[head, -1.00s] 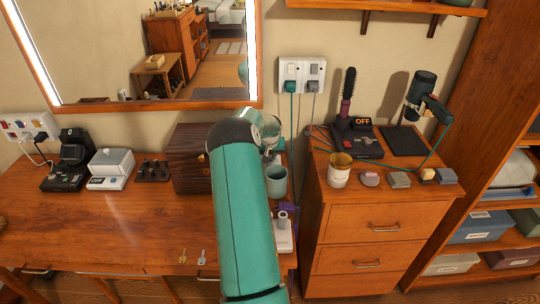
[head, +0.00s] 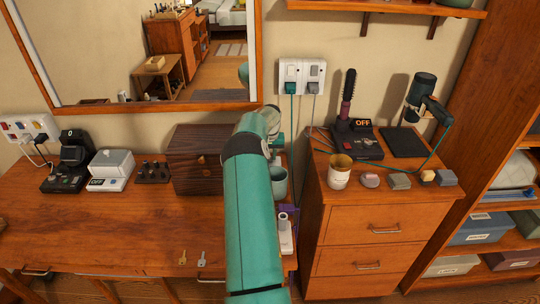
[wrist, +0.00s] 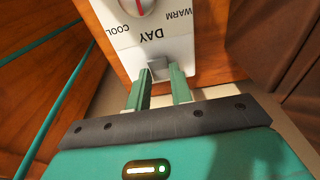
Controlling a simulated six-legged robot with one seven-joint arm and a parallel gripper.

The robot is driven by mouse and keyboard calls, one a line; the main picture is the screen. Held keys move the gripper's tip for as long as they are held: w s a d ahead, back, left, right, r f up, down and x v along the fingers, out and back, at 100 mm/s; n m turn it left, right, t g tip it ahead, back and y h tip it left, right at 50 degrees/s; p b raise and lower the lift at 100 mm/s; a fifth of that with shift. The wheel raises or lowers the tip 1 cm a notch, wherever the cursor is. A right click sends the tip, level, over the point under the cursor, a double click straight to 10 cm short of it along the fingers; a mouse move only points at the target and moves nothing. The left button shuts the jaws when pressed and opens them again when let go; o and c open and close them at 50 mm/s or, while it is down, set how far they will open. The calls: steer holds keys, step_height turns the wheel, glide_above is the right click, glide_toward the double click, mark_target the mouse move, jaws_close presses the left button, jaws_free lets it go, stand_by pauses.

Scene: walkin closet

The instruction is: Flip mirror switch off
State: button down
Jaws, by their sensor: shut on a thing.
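In the wrist view, a white panel (wrist: 187,50) carries the words COOL, WARM and DAY, upside down, and a round dial with a red mark (wrist: 140,4). A small grey switch lever (wrist: 157,68) sits on it near DAY. My gripper (wrist: 159,88) has its two green fingertips at either side of this lever, shut on it. In the head view the mirror (head: 150,55) hangs on the wall, and its side strips look dull. My teal arm covers my gripper there, so its contact is hidden in that view.
A drawer cabinet (head: 372,225) stands to the right. Cords hang from the wall outlet (head: 302,75) between them. The desk's front left is mostly clear.

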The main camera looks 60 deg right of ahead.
steer(key=c, duration=1.2)
jaws_free()
steer(key=shift+c, duration=0.2)
step_height(320, 180, up, 14)
steer(key=a, duration=0.1)
steer(key=shift+s+a, duration=0.3)
steer(key=shift+s, duration=0.1)
steer(key=shift+s+f, duration=0.1)
steer(key=shift+f, duration=0.05)
